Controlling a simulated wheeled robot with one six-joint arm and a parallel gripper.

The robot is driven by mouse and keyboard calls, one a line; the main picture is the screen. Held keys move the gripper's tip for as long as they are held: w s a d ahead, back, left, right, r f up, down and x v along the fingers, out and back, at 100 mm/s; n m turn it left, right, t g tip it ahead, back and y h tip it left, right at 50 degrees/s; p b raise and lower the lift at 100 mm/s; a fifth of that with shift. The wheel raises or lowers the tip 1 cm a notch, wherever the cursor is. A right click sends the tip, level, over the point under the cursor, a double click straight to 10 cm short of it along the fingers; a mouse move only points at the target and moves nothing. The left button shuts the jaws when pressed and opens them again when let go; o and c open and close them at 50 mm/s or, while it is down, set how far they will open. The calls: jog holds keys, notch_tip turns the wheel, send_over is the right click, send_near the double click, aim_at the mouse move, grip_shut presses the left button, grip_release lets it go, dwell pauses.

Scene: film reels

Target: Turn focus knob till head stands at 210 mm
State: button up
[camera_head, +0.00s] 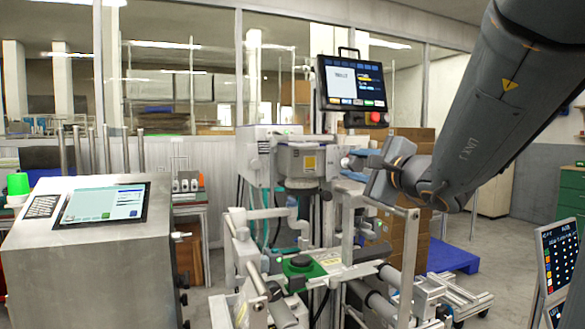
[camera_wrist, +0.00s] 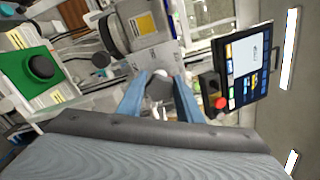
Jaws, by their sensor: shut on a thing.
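My gripper (camera_head: 356,163) reaches in from the right to the side of the grey head unit (camera_head: 304,160) on the machine's upright. In the wrist view its two blue fingers (camera_wrist: 160,98) are closed on a small pale round knob, the focus knob (camera_wrist: 160,84). The head unit (camera_wrist: 140,27) with its yellow label lies just beyond the knob. Small dark marks show on the pale plate beside it, too small to read as a height.
A dark screen (camera_head: 352,84) with a red button (camera_head: 375,117) stands above the gripper; its text is unreadable. A black knob on a green block (camera_head: 300,263) sits lower on the machine. A steel console (camera_head: 95,240) stands at left, a tilted panel (camera_head: 558,262) at right.

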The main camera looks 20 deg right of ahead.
jog(key=shift+o, duration=0.2)
jog(key=shift+d+r+n+b, duration=0.1)
jog(key=shift+r+n+b, duration=0.4)
jog(key=shift+b, duration=0.5)
jog(key=shift+o, duration=0.2)
jog(key=shift+n+b, duration=0.9)
jog(key=shift+b, duration=0.3)
jog(key=shift+o, duration=1)
jog(key=n+b, duration=0.1)
jog(key=n, duration=0.4)
jog(key=shift+r, duration=0.1)
jog(key=shift+o, duration=0.6)
jog(key=shift+n, duration=0.5)
jog(key=shift+o, duration=0.2)
jog(key=o, duration=0.6)
